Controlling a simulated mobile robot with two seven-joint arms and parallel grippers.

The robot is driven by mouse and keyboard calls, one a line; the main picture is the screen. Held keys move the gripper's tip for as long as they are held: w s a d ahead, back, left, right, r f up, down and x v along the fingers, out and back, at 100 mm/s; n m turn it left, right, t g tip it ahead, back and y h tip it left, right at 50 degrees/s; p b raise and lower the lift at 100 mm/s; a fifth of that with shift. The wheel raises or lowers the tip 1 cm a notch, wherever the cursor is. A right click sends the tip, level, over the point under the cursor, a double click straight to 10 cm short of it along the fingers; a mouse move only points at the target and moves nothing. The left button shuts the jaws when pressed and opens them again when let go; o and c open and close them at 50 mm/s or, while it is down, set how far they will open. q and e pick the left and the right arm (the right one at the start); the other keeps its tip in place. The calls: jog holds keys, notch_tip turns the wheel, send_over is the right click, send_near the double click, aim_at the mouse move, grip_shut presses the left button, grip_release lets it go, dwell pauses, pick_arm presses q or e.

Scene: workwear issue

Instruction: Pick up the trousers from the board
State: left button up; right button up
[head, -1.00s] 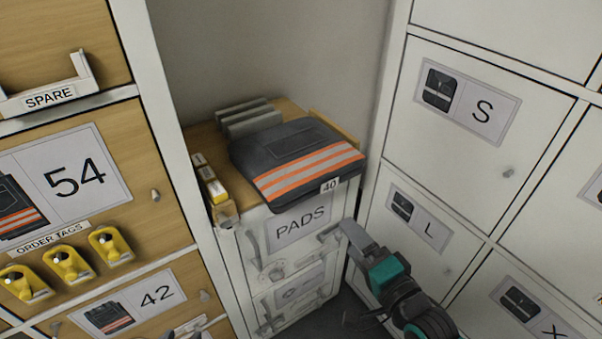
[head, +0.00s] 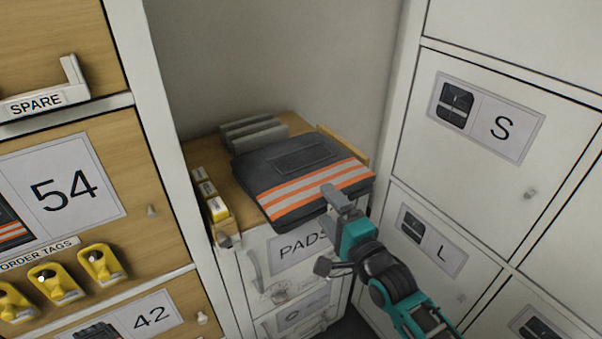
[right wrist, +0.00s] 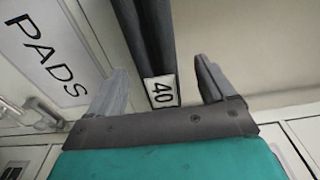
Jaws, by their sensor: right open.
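The folded dark grey trousers (head: 300,168) with orange and pale stripes lie flat on the wooden board (head: 208,152) on top of the PADS cabinet, their front edge overhanging it. My right gripper (head: 340,195) is open at that front edge and hides part of it in the head view. In the right wrist view the trousers' dark folded edge (right wrist: 148,40) with its white 40 tag (right wrist: 161,91) shows between the open fingers of the right gripper (right wrist: 160,85), with a gap on both sides. My left gripper is not in view.
Grey blocks (head: 254,133) stand behind the trousers, and small yellow-and-white boxes (head: 209,195) stand to their left. White lockers (head: 480,190) close off the right side. Wooden drawers with yellow order tags (head: 100,263) are at the left.

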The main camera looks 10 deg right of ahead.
aim_at(301, 172)
jog(key=shift+b+x, duration=0.3)
jog(key=shift+x, duration=1.6)
jog(key=shift+c, duration=0.4)
grip_shut()
jog(key=shift+r, duration=0.2)
